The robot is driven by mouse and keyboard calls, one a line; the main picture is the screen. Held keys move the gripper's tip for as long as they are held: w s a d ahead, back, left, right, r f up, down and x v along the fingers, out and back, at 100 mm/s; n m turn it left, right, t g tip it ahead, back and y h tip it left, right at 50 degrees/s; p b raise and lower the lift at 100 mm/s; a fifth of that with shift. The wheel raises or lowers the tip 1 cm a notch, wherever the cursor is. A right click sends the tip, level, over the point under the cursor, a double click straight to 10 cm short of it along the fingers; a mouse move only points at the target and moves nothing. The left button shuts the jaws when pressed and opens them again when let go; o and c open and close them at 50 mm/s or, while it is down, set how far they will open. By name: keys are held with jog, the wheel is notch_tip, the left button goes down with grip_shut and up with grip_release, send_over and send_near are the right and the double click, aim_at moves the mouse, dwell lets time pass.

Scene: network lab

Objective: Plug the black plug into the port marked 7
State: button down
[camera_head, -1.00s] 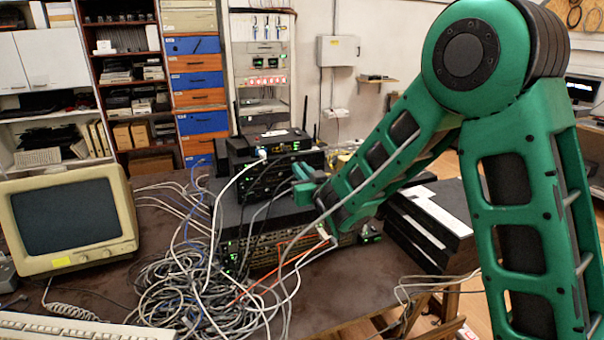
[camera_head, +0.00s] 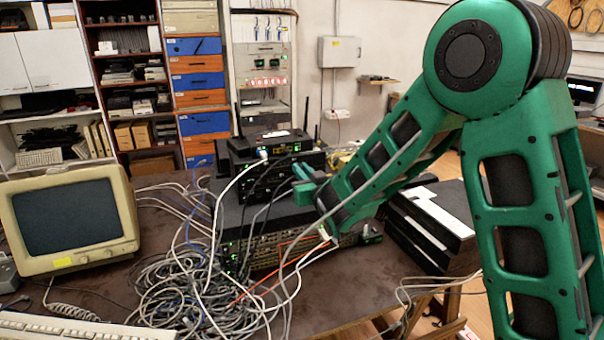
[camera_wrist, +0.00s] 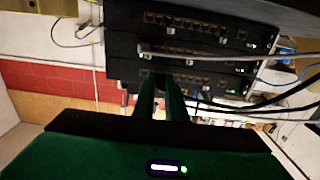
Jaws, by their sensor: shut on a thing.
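My gripper (camera_wrist: 159,98) shows in the wrist view as two green fingers, close together and pointing at a stack of black network devices. They are shut on a small dark thing, taken as the black plug, which is mostly hidden between them. The fingertips are at or just in front of the lowest device in that picture (camera_wrist: 122,72); I cannot tell whether the plug touches a port. Rows of ports show on the devices, but no number 7 is readable. In the head view my gripper (camera_head: 303,184) is beside the device stack (camera_head: 240,190), its tips partly hidden.
Black and grey cables (camera_wrist: 270,100) cross the device fronts close to the fingers. A large cable tangle (camera_head: 185,295) lies on the table (camera_head: 330,300). An old monitor (camera_head: 70,220) stands at left, and black boxes (camera_head: 430,235) stand at right.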

jog(key=shift+x, duration=0.8)
dwell(1.0)
jog(key=c, duration=1.7)
grip_release()
jog(key=v, duration=1)
jog(key=shift+s+d+r, duration=0.1)
jog(key=shift+s+d, duration=0.1)
jog(key=shift+s, duration=0.05)
jog(key=shift+d, duration=0.1)
